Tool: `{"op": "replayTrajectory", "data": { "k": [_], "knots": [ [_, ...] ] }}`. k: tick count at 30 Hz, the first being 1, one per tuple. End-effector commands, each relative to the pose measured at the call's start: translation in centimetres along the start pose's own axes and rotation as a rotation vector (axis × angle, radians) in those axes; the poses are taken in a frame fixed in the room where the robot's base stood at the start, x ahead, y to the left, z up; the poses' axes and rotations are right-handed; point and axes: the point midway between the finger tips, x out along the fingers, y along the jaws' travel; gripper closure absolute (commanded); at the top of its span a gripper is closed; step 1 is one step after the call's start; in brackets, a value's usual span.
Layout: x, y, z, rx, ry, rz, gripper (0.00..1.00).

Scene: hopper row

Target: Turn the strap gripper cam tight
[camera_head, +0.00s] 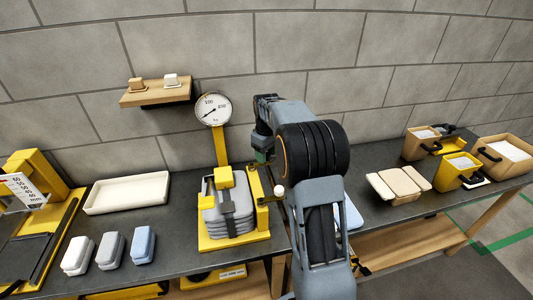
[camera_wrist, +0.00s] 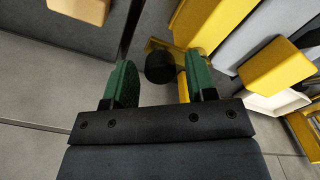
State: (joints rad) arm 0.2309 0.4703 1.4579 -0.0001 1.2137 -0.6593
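A yellow strap gripper frame (camera_head: 260,200) stands on the bench, with a stack of grey folded pieces (camera_head: 228,218) under a dark strap. In the wrist view a dark round knob (camera_wrist: 160,67) sits beside a yellow bracket (camera_wrist: 157,44); I cannot tell for sure whether it is the cam's handle. My gripper (camera_wrist: 160,88) has green fingers and is open. The knob appears between the fingertips or just beyond them, with a gap on each side. In the head view my gripper (camera_head: 262,156) is above the frame's right back side, partly hidden by my arm.
A round dial (camera_head: 213,109) on a yellow post stands behind the frame. A cream tray (camera_head: 127,193) and several small blocks (camera_head: 110,249) are to the left. Tan pads (camera_head: 398,184) and yellow-tan bins (camera_head: 459,170) are to the right. A wall shelf (camera_head: 156,92) is above.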

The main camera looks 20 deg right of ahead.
Motion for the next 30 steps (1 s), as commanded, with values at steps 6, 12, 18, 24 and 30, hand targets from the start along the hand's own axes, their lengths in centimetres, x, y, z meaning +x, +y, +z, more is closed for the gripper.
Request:
{"op": "replayTrajectory", "data": {
  "k": [6,12,18,24,30],
  "knots": [
    [0.0,0.0,0.0,0.000,0.000,0.000,0.70],
    [0.0,0.0,0.0,0.000,0.000,0.000,0.89],
    [-0.1,0.0,0.0,0.000,0.001,0.001,1.00],
    [-0.1,0.1,0.1,0.011,0.001,0.001,1.00],
    [-0.1,0.8,1.2,0.102,0.001,0.001,1.00]
  ]
}}
